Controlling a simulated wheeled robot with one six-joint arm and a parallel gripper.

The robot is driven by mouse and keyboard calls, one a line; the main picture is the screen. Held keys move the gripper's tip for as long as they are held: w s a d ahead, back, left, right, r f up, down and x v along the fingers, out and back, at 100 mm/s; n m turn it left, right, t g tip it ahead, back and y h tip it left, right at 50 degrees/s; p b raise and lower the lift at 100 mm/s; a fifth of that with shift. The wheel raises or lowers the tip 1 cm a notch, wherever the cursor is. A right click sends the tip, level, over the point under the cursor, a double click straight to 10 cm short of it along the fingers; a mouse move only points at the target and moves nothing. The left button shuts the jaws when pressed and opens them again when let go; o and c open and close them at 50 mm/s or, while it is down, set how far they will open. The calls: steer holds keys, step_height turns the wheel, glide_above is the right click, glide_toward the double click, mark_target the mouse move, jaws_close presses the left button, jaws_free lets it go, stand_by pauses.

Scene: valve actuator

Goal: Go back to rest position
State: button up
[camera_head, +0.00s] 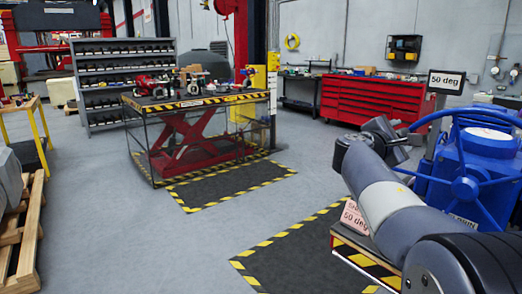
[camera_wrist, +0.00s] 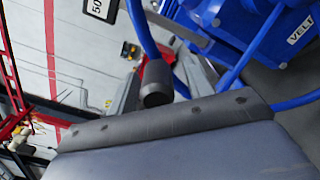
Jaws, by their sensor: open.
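My arm reaches up from the lower right in the head view. My gripper (camera_head: 398,143) is at its far end, small and partly hidden by my wrist; it is open, and I see nothing held in it. The blue valve actuator (camera_head: 468,190) stands to its right, with a blue handwheel (camera_head: 480,187) on its front. In the wrist view, blue bars and the blue actuator body (camera_wrist: 215,20) fill the top and right. A dark cylindrical knob (camera_wrist: 157,84) shows near the middle. The gap between gripper and actuator is hard to judge.
A lift table (camera_head: 190,103) with small parts stands left of centre. A red tool cabinet (camera_head: 370,100) is at the back.

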steer(key=shift+s+a+r, duration=0.2)
steer(key=shift+s+a, duration=0.1)
steer(key=shift+s, duration=0.05)
steer(key=v, duration=1)
steer(key=x, duration=1.1)
steer(key=shift+w+f, duration=0.25)
steer(key=shift+f, duration=0.1)
step_height(320, 180, down, 18)
steer(key=n+b, duration=0.1)
steer(key=n, duration=1.1)
steer(key=v, duration=1.1)
steer(key=shift+w+a, duration=0.35)
steer(key=shift+a, duration=0.05)
steer(key=shift+r, duration=0.1)
